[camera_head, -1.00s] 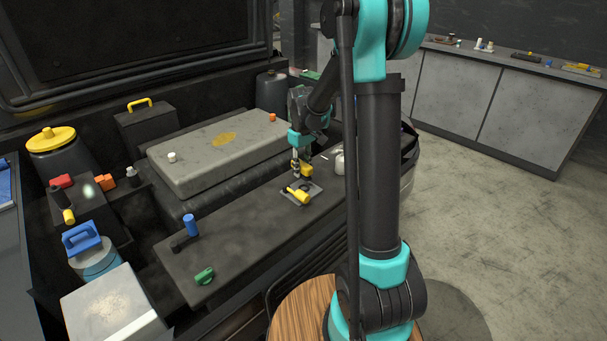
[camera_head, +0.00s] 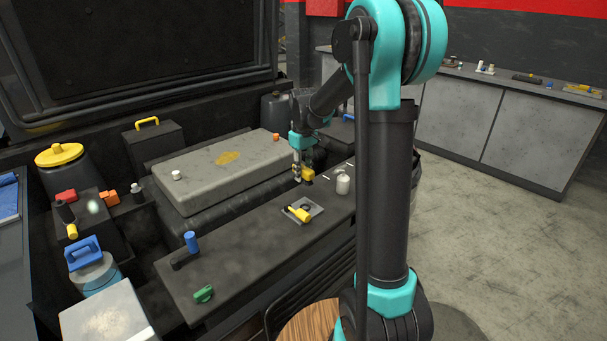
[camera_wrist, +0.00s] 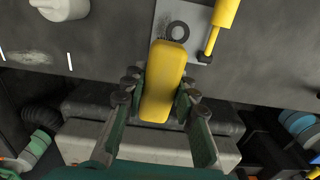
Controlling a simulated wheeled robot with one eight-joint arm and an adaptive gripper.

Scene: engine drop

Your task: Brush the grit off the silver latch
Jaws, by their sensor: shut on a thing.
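In the wrist view the block (camera_wrist: 163,85) sits between the finger pads, over the lower edge of a light grey plate (camera_wrist: 166,22). The plate bears a black ring (camera_wrist: 178,31) and a yellow-handled lever (camera_wrist: 223,18). In the head view the gripper is above and behind this plate (camera_head: 316,208). A pale, gritty-looking smear (camera_wrist: 28,57) lies on the dark surface between two white marks. I cannot tell which part is the silver latch.
A white bottle-like thing (camera_head: 343,184) stands right of the gripper. A long grey cover (camera_head: 215,170) lies behind the dark ledge. A blue-topped knob (camera_head: 191,241) and a green knob (camera_head: 203,294) are at the ledge's left. The ledge between them and the plate is clear.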

